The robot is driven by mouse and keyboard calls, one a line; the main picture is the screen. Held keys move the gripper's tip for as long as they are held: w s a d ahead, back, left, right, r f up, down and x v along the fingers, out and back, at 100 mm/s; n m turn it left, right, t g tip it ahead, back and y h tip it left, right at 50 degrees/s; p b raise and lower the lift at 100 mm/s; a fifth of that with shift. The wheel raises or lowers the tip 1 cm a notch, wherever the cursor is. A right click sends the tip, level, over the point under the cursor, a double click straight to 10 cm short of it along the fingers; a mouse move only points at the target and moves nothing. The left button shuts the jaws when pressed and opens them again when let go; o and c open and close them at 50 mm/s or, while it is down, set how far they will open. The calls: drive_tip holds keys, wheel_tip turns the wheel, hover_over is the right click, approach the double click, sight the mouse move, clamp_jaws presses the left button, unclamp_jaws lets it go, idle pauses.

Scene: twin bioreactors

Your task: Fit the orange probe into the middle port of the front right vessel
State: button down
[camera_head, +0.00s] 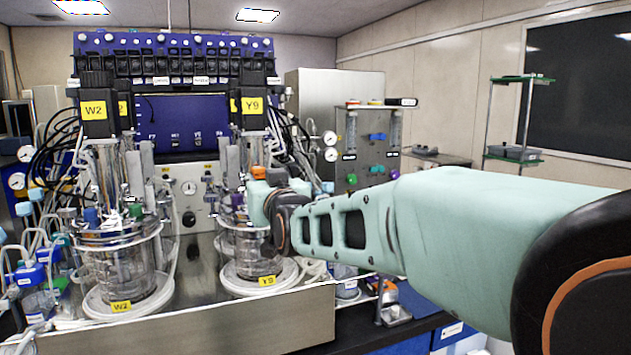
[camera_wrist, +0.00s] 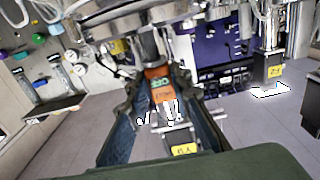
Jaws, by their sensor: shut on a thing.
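The front right vessel (camera_head: 243,257) is the glass one with the yellow Y9 label at its foot. Its metal top, with several ports and fittings, is partly hidden behind my gripper (camera_head: 263,202). In the wrist view, my gripper (camera_wrist: 156,82) is shut on the orange probe (camera_wrist: 159,74), with one finger on each side of its orange body. The probe's grey end points at the metal head plate (camera_wrist: 158,16). I cannot tell whether its tip is in a port. In the head view, an orange top (camera_head: 258,173) shows at the gripper.
The left vessel (camera_head: 118,268), labelled W2, stands beside it with tubes around. Bottles with blue caps (camera_head: 30,272) crowd the left. A gas panel (camera_head: 372,147) stands behind on the right.

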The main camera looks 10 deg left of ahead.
drive_tip(key=shift+f+b, duration=1.65)
drive_tip(key=shift+b, duration=0.35)
idle(0.7)
drive_tip(key=c, duration=1.7)
unclamp_jaws()
drive_tip(key=shift+o, duration=0.2)
drive_tip(key=shift+r, duration=0.1)
wheel_tip(320, 180, up, 10)
drive_tip(key=shift+f, duration=0.1)
